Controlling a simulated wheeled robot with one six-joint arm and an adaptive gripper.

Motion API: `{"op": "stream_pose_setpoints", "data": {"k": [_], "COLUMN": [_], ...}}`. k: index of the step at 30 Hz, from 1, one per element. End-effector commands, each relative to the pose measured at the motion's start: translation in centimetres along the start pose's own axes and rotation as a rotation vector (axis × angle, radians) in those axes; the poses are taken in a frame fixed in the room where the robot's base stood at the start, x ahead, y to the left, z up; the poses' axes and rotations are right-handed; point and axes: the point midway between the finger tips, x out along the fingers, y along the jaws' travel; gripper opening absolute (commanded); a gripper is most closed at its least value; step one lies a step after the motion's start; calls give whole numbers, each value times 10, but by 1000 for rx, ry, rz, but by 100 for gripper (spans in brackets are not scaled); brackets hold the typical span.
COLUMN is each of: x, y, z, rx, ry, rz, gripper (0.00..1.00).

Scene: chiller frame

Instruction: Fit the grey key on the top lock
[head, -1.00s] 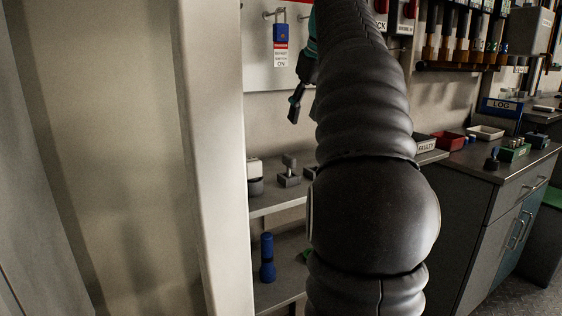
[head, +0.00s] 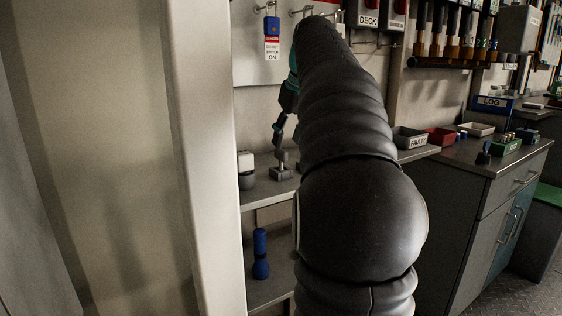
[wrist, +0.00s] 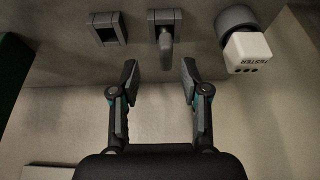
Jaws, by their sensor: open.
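A grey key (wrist: 166,45) stands in a square grey holder (wrist: 164,17) on the shelf. In the wrist view it lies ahead of and between my open fingertips, with space on both sides. In the head view the key (head: 281,158) is just below my gripper (head: 277,135), partly hidden by it. My gripper (wrist: 160,68) holds nothing. A blue padlock (head: 271,26) with a danger tag hangs on the wall panel above; I cannot tell whether it is the top lock. My arm hides part of the panel.
A white tester (wrist: 247,50) on a round grey base stands right of the key in the wrist view. A second square holder (wrist: 108,30) is at left. A blue torch-like object (head: 260,254) stands on the lower shelf. A pale post (head: 205,160) is close at left.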

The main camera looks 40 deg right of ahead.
Motion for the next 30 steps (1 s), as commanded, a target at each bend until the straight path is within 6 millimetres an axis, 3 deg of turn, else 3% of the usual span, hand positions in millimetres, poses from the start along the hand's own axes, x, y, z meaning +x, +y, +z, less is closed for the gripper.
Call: {"op": "stream_pose_setpoints", "data": {"k": [8, 21, 30], "x": [1, 50, 52], "y": [0, -8, -7], "z": [0, -1, -2], "rx": [0, 0, 0], "ry": [-1, -1, -1], "rz": [0, 0, 0], "gripper": [46, 46, 46]}}
